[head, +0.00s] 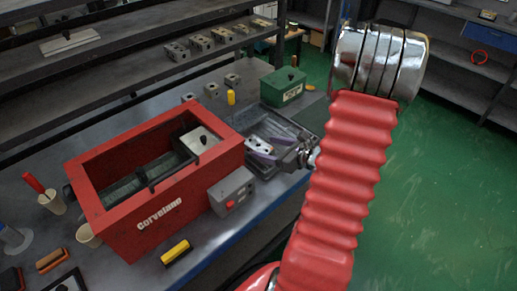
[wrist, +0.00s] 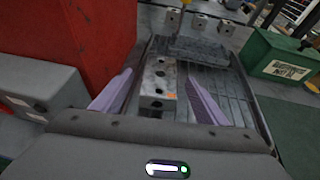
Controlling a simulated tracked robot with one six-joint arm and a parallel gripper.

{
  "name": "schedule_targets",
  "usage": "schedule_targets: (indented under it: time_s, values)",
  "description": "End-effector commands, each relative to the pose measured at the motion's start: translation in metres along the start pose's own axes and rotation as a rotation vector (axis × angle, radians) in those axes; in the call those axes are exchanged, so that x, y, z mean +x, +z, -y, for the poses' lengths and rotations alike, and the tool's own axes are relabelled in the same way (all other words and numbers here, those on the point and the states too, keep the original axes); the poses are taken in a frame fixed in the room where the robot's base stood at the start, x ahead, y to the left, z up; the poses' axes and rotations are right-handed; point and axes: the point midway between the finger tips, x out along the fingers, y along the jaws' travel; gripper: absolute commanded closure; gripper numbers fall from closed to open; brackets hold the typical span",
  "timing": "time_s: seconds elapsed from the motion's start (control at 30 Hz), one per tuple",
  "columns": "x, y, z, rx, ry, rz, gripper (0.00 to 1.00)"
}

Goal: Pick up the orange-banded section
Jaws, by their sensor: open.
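A grey metal block section (wrist: 158,78) with dark holes and a small orange mark near its front end lies on the grey slatted tray (wrist: 215,62) in the wrist view. In the head view it is a small pale block (head: 262,146) on the tray (head: 299,131). My gripper (wrist: 160,80) is open, with one purple finger to the left of the block and one to the right. I cannot tell whether the fingers touch it.
A red open-topped machine (head: 155,228) stands left of the tray, with a grey button box (head: 232,190) at its front. A green box (head: 283,87) stands behind the tray. Several other blocks sit on the shelf (head: 200,43) and the bench behind.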

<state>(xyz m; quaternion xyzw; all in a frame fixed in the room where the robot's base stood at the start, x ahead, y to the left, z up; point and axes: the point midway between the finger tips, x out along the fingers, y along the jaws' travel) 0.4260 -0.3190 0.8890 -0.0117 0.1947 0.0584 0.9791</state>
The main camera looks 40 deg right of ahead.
Motion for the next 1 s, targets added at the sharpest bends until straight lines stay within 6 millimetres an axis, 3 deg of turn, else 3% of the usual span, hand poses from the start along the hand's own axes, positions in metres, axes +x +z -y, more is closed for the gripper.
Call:
schedule_targets:
  time_s: [0.27,0.7,1.0]
  values:
    - [0.003,0.000,-0.001,0.000,0.002,0.000,0.33]
    - [0.050,-0.003,-0.001,-0.001,0.004,-0.001,0.33]
    - [0.052,-0.002,0.000,-0.001,0.003,0.000,0.33]
